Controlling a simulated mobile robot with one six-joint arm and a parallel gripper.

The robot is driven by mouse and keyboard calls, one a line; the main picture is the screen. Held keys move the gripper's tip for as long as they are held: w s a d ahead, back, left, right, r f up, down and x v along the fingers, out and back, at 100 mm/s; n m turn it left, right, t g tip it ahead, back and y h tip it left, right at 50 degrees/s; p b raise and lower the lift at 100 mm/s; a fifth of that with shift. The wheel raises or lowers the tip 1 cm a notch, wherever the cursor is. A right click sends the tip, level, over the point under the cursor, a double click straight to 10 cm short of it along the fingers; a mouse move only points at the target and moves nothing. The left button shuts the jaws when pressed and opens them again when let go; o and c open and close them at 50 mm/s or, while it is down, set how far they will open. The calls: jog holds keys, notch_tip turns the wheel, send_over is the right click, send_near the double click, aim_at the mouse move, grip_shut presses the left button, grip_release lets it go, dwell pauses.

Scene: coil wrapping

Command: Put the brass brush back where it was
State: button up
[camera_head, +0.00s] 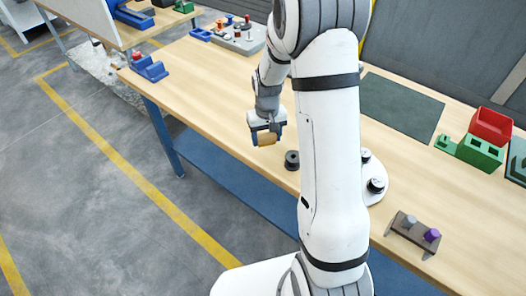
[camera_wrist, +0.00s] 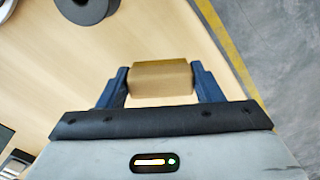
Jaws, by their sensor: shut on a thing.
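My gripper (camera_head: 266,132) is shut on a tan-gold block, the brass brush (camera_head: 265,140). It holds the brush over the front part of the wooden table, to the left of a dark spool. In the wrist view the brush (camera_wrist: 161,80) sits crosswise between the two blue fingers of my gripper (camera_wrist: 160,88), one at each end. Only its plain gold-brown side shows; no bristles can be made out. I cannot tell for sure whether it touches the table.
The dark spool (camera_head: 292,160) stands close by on the table (camera_head: 215,90). A white round base with dark knobs (camera_head: 375,185) and a small brown rack (camera_head: 412,235) are to the right. A blue cradle (camera_head: 149,69) and grey tray (camera_head: 238,38) lie farther left.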

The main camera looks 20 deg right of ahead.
aim_at(269, 153)
jog(key=shift+d, duration=0.15)
jog(key=shift+w+r, duration=0.1)
jog(key=shift+r, duration=0.1)
notch_tip(269, 153, up, 6)
jog(key=s+n+b, duration=0.1)
jog(key=n+b, duration=0.2)
jog(key=n, duration=0.3)
jog(key=shift+n, duration=0.5)
jog(key=f, duration=0.3)
jog(key=f+p, duration=0.1)
jog(key=f, duration=0.2)
jog(key=f+p, duration=0.1)
jog(key=f, duration=0.2)
jog(key=shift+s+d+f, duration=0.2)
jog(key=shift+s, duration=0.05)
jog(key=shift+f, duration=0.15)
jog(key=o, duration=0.9)
